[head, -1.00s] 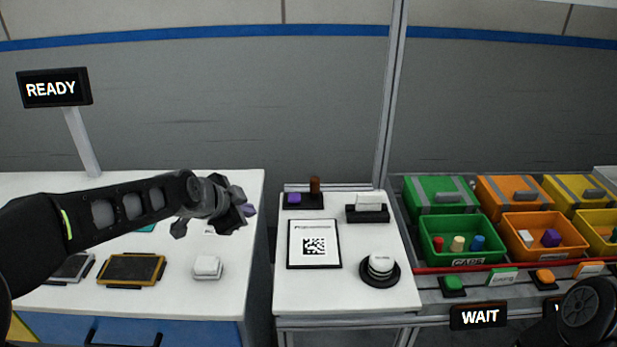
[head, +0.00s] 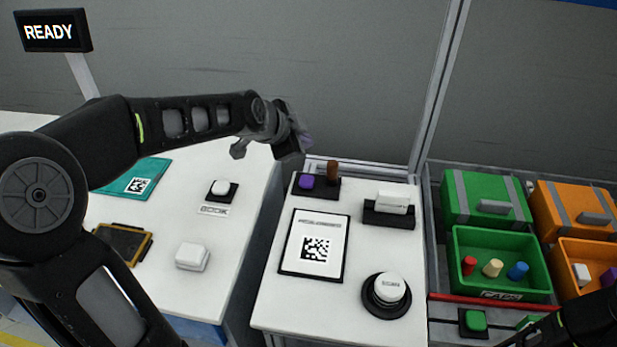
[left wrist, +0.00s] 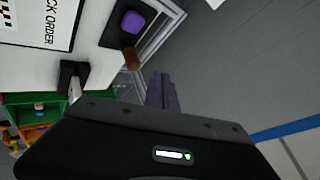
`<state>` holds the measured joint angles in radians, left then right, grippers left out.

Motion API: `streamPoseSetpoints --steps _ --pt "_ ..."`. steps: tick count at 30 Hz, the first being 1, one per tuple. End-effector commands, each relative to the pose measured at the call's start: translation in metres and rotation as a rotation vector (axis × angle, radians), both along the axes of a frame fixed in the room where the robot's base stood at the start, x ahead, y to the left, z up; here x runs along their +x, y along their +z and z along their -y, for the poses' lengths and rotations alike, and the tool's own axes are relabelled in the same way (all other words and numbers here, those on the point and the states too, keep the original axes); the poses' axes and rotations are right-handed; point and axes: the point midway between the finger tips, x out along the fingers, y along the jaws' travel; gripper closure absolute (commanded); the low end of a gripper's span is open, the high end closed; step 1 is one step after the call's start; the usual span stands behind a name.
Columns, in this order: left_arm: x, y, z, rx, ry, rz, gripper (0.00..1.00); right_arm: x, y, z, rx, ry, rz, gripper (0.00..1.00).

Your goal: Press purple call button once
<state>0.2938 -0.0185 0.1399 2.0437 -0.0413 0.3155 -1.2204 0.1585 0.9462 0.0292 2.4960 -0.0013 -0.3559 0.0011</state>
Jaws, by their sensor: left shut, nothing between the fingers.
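The purple call button (head: 306,182) sits on a small black base at the back left of the middle white table, beside a brown peg. It also shows in the left wrist view (left wrist: 132,22). My left gripper (head: 303,143) is shut and empty. In the head view it hangs above and behind the button, near the table's back left corner, and apart from it. Its purplish fingers (left wrist: 162,92) show in the left wrist view, pointing toward the button side. My right gripper is not in view; only a dark part of my right arm shows at the lower right.
The brown peg (head: 333,170) stands right next to the button. A white block in a black holder (head: 389,214), a framed QR sheet (head: 314,244) and a round white scan button (head: 388,288) share the table. A metal post (head: 440,90) rises behind. Green and orange bins stand right.

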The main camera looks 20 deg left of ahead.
Motion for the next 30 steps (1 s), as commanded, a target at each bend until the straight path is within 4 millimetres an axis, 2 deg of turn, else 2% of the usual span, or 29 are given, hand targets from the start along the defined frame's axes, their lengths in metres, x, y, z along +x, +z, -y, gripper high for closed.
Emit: streamPoseSetpoints --steps 8,18,21,30 --pt "0.0 -0.019 0.0 0.0 -0.001 -0.002 1.0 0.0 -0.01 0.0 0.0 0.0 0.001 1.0" --pt "0.0 -0.065 0.0 0.0 -0.001 -0.002 1.0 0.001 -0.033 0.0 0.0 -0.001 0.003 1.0" --pt "0.0 -0.078 0.0 0.001 -0.001 0.0 1.0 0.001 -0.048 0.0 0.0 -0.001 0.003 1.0" --pt "0.0 -0.088 0.0 0.0 0.0 0.0 1.0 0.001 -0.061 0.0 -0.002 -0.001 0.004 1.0"
